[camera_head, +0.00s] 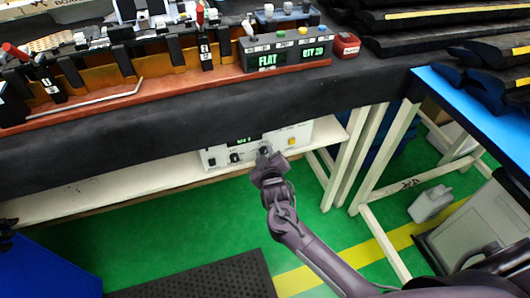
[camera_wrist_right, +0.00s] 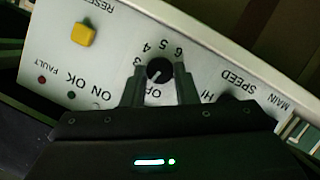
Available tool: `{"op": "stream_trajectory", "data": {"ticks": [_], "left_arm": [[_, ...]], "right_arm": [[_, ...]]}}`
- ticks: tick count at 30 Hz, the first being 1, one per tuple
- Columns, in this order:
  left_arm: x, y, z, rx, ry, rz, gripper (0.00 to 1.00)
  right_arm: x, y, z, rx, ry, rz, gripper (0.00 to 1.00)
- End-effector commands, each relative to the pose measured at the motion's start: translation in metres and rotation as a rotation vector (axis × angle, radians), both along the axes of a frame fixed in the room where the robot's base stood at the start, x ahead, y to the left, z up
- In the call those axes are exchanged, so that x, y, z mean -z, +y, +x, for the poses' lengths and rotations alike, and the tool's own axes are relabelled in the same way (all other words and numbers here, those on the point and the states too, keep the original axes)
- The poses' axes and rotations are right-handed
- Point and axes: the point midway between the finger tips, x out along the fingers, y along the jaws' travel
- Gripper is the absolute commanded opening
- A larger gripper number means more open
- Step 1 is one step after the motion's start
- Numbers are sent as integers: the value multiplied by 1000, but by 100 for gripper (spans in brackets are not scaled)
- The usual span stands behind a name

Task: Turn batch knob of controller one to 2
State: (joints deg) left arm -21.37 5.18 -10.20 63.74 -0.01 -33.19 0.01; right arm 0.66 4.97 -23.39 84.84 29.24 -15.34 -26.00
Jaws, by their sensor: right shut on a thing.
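The controller (camera_head: 222,151) is a white panel under the front edge of the bench, with black knobs, a small green display and a yellow button. My right gripper (camera_head: 265,152) reaches its front from below. In the right wrist view the panel (camera_wrist_right: 115,50) appears upside down. There my right gripper (camera_wrist_right: 160,88) is shut on a black round knob (camera_wrist_right: 159,70), one finger on each side. The numbers 3, 4, 5 and 6 show around the knob. The gripper hides the lower dial and the knob's name. A pale pointer mark shows on the knob; its exact setting is unclear.
A yellow RESET button (camera_wrist_right: 83,34) and a knob by SPEED (camera_wrist_right: 228,98) flank the gripped knob. Above is the dark bench front (camera_head: 120,140), with a green-lit display box (camera_head: 285,55) on top. White frame legs (camera_head: 375,150) stand to the right. Green floor lies below.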

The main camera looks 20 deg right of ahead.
Motion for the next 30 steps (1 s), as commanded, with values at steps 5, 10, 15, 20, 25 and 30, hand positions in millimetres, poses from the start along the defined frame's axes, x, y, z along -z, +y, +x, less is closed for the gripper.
{"op": "stream_trajectory", "data": {"ticks": [5,10,15,20,25,30], "left_arm": [[5,4,-22,3,14,2,36],[10,7,-39,5,23,3,36],[13,9,-50,7,27,4,36],[14,10,-57,8,30,4,36],[16,11,-61,8,32,5,36],[16,11,-62,8,32,5,36]], "right_arm": [[-3,-1,-1,1,8,146,4],[-3,-2,0,1,11,271,4],[-2,-4,0,0,14,369,4],[-2,-4,0,0,16,430,4],[-1,-4,0,0,16,462,4],[-1,-4,0,-1,16,470,4]]}}
